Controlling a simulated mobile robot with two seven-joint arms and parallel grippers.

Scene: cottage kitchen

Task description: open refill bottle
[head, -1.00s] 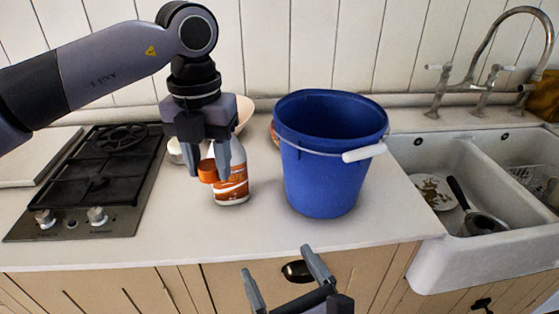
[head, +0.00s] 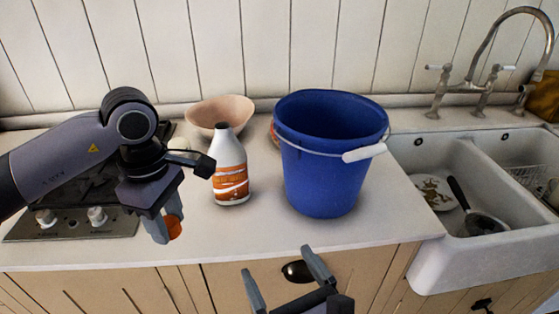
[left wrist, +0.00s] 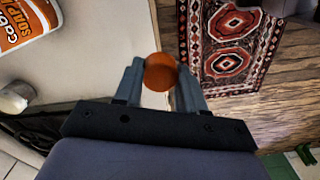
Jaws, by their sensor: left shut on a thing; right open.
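The refill bottle (head: 230,168), white with an orange label, stands upright on the counter; its narrow neck shows a dark top with no cap on it. It also shows at the upper left of the left wrist view (left wrist: 28,20). My left gripper (head: 168,228) is shut on the orange cap (head: 174,228), left of the bottle and near the counter's front edge. The cap sits between the fingertips in the left wrist view (left wrist: 161,72). My right gripper (head: 289,272) is open and empty in front of the drawers, below the counter edge.
A blue bucket (head: 325,165) with a white handle grip stands right of the bottle. A pale pink bowl (head: 220,112) sits behind it. The stove (head: 70,215) is at the left, the sink (head: 425,240) at the right. A patterned rug (left wrist: 232,50) lies on the floor.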

